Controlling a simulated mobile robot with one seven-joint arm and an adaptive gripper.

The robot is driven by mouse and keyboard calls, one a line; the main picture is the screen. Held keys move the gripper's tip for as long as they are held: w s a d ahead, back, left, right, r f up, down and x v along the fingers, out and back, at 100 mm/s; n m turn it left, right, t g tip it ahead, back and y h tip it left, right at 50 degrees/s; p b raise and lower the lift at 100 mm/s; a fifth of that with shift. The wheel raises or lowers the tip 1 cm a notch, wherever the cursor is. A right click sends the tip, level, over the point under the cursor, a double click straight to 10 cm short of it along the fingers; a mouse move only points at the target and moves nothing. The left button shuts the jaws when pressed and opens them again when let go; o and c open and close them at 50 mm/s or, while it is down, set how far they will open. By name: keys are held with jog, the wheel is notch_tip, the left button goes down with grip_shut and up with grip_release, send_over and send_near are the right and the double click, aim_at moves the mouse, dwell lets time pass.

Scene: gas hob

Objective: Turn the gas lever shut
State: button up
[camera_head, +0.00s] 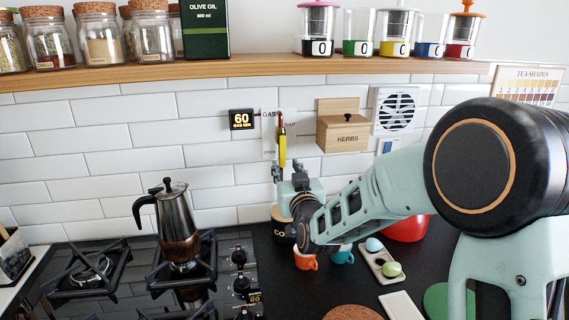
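The gas lever (282,147) is a yellow handle with a dark reddish upper end, on a pale wall plate (268,128) marked GAS. The lever points nearly straight down. Small lettering that seems to read SHUT sits to its right, and fainter lettering at the plate's lower left is hard to read. My gripper (287,168) is just below the lever, with its fingers pointing up and spread apart. The lever's lower end is near the gap between the fingertips. I cannot tell whether they touch, and nothing is visibly held.
A yellow-lettered 60 sign (241,119) is left of the plate, and a wooden HERBS box (342,132) is to the right. A shelf (250,68) with jars runs above. A moka pot (177,225) stands on the hob. Cups (305,260) sit below my gripper.

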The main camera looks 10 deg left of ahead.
aim_at(283, 160)
jog(key=shift+x, duration=1.65)
jog(key=shift+c, duration=0.4)
grip_shut()
